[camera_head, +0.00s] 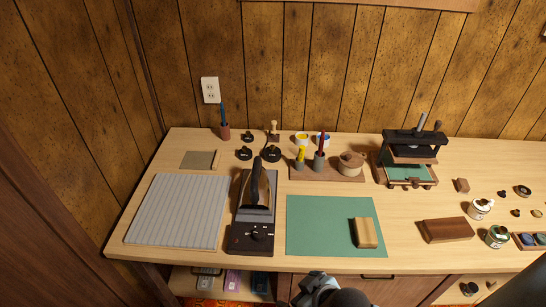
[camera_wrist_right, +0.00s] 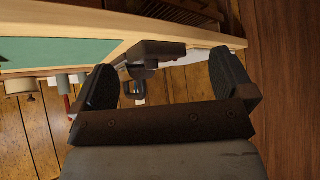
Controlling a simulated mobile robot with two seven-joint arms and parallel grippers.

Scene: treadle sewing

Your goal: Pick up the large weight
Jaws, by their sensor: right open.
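Several black knobbed weights stand at the back of the table in the head view. The largest-looking is the right one of the front pair, the large weight (camera_head: 272,154), just behind the iron. A slightly smaller weight (camera_head: 244,153) stands to its left, and a small one (camera_head: 247,136) behind. My right gripper (camera_wrist_right: 165,88) is open and empty in the right wrist view, its two dark fingers wide apart. It is near the table's front edge, well away from the weights. Part of my arm shows at the bottom centre of the head view. My left gripper is not in view.
A dark iron (camera_head: 258,190) stands on its base in front of the large weight. A wooden pen stand (camera_head: 330,174) is to the right. A green mat (camera_head: 310,230) with a wooden block (camera_head: 365,232) and a ribbed grey board (camera_head: 175,210) flank the iron.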

